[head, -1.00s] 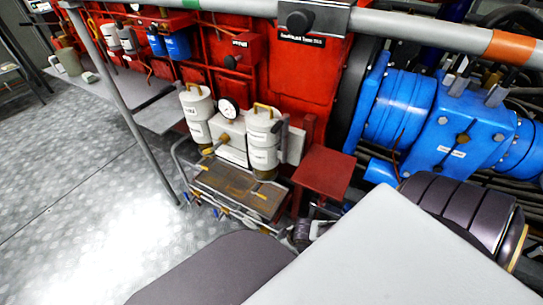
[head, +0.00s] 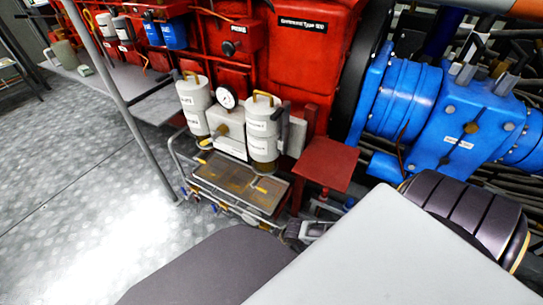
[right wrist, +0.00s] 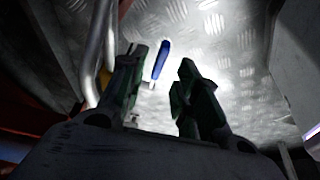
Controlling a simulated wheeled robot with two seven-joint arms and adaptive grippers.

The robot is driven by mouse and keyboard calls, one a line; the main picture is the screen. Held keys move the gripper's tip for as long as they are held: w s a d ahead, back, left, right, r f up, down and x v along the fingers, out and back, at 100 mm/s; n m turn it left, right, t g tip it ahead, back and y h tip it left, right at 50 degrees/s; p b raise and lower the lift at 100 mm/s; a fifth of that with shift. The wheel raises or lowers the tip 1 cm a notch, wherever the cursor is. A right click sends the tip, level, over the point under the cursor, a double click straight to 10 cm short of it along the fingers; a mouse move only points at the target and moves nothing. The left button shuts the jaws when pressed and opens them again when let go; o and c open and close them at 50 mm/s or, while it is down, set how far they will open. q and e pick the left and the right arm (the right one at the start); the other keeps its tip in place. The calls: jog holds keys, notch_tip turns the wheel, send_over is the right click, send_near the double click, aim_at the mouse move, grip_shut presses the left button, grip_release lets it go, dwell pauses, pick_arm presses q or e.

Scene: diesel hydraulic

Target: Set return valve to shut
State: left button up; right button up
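Several small valve handles (head: 215,207) line the lower front edge of the filter stand in the head view. Their labels are too small to read, so I cannot tell which is the return valve. In the right wrist view a blue lever handle (right wrist: 161,60) shows just beyond my right gripper (right wrist: 162,92), in line with the gap between its fingers. The fingers are apart, with nothing held between them. In the head view a dark piece beside the stand's lower right corner looks like my right gripper (head: 298,229). My left gripper is not in view.
White filter canisters (head: 263,130), a round gauge (head: 227,97) and a drip tray (head: 235,184) sit above the valves. A red step plate (head: 325,163) juts out to the right. A grey post (head: 118,95) stands left. The metal floor (head: 80,215) is clear.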

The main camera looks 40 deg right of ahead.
jog(key=shift+b+x, duration=0.85)
jog(key=shift+x, duration=0.85)
grip_shut()
